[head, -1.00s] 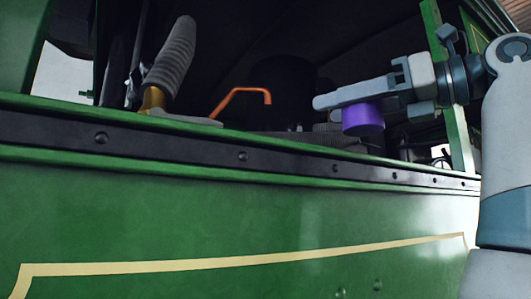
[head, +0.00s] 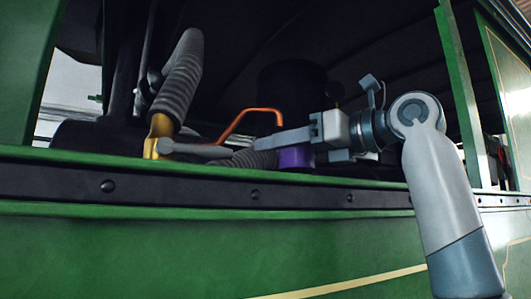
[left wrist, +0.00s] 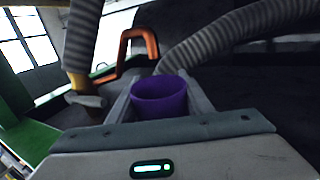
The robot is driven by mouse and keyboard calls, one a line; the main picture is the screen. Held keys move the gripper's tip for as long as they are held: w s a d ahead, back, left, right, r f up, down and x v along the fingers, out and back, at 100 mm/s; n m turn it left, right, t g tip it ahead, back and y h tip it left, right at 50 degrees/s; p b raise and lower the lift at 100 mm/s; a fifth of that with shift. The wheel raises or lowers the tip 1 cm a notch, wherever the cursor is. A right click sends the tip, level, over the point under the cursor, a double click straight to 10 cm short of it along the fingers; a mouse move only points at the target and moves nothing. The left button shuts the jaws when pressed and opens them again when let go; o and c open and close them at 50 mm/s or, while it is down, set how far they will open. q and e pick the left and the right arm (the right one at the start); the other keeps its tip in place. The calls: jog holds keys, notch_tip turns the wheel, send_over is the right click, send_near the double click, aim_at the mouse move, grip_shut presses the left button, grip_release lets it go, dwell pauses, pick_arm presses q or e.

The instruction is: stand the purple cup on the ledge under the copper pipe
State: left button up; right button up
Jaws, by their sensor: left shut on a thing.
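My left gripper (head: 262,140) is shut on the purple cup (head: 296,157), seen from the side in the head view. In the left wrist view the cup (left wrist: 160,96) is upright, its open mouth facing up, between the two fingers of the gripper (left wrist: 160,84). The bent copper pipe (head: 248,111) is just left of and behind the cup; it also shows beyond the cup in the left wrist view (left wrist: 127,50). The cup's base is low, near the green wall's top edge (head: 110,160); I cannot tell whether it touches anything. The ledge surface under the pipe is mostly hidden. My right gripper is not in view.
A ribbed grey hose (head: 180,80) rises from a yellow fitting (head: 158,135) left of the pipe. Another ribbed hose (left wrist: 230,32) curves close behind the cup. A green post (head: 460,95) stands at the right. The tram's green side wall (head: 150,255) is in front.

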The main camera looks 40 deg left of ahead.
pick_arm(q)
jog(key=shift+d, duration=0.15)
jog(key=shift+a+r, duration=0.1)
jog(key=shift+a, duration=0.2)
jog(key=a+p, duration=0.3)
jog(key=shift+s+a+f, duration=0.2)
jog(key=shift+a+f, duration=0.1)
jog(key=shift+f, duration=0.5)
jog(key=shift+d, duration=0.2)
jog(key=shift+f, duration=0.1)
